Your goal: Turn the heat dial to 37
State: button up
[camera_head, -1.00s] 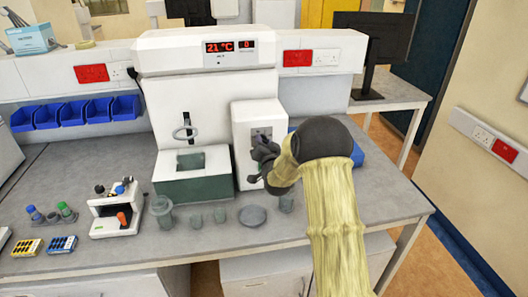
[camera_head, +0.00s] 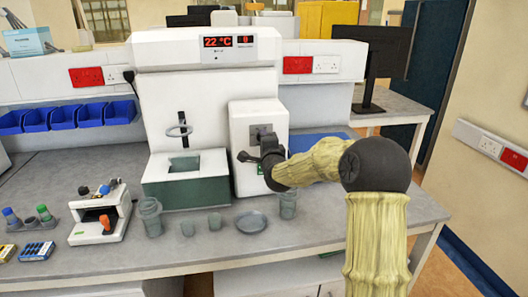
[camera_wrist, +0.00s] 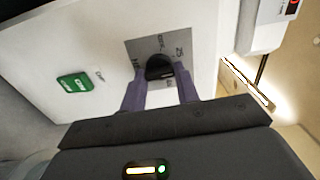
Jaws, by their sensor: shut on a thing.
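The heat dial (camera_wrist: 159,68) is a small dark knob on a grey plate marked with numbers, on the front of a white box (camera_head: 240,121). In the wrist view my gripper (camera_wrist: 160,88) has its two purple-grey fingers on either side of the dial, shut on it. In the head view my gripper (camera_head: 262,150) is at the box's front, and it partly hides the dial. The display (camera_head: 217,42) at the top of the machine reads 22 °C in red, with a 0 in a second window.
A green switch (camera_wrist: 74,83) is on the box face beside the plate. A cup (camera_head: 288,204), a dish (camera_head: 251,222) and other small vessels stand on the bench below. A black monitor (camera_head: 382,46) is at the back right.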

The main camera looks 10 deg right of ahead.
jog(key=shift+f+m+b, duration=0.2)
jog(key=shift+m+b, duration=2.15)
jog(key=shift+m, duration=0.15)
jog(key=o, duration=1)
jog(key=s+b, duration=0.1)
jog(key=s, duration=1.6)
jog(key=shift+s, duration=0.25)
